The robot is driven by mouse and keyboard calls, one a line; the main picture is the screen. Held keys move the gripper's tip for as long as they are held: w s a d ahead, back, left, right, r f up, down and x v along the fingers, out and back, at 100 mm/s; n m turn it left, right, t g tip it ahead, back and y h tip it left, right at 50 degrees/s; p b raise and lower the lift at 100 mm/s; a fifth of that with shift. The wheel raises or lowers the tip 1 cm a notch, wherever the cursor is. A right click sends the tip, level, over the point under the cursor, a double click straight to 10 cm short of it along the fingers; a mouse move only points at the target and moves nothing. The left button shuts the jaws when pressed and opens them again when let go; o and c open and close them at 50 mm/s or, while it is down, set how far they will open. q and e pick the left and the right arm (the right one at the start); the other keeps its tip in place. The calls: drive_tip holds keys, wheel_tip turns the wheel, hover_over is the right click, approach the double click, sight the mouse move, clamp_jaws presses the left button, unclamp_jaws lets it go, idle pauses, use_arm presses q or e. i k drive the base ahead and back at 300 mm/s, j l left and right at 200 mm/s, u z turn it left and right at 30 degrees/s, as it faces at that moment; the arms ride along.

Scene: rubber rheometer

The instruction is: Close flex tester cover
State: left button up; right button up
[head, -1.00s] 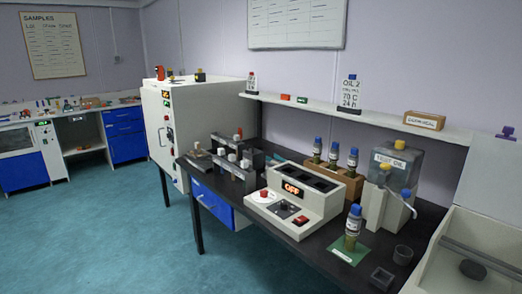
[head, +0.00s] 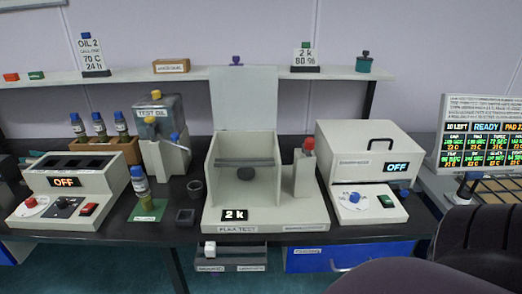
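The flex tester (head: 262,217) stands on the dark bench in the middle of the head view, with a "FLEX TEST" label and a small display reading "2 k" on its front. Its cover (head: 243,97) is a pale flat panel standing upright at the back, so the tester is open. Inside the open chamber are a dark horizontal bar and a dark round part. A red-topped post (head: 307,165) stands at the tester's right side. Neither of my grippers is in view.
A white lidded machine reading "OFF" (head: 362,165) stands close on the right. Left are the test oil tank (head: 158,135), a bottle on a green mat (head: 140,185), small dark cups and another "OFF" unit (head: 75,190). A shelf (head: 185,77) runs behind the cover.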

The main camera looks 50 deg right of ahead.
sight(243, 97)
drive_tip(key=z, duration=1.45)
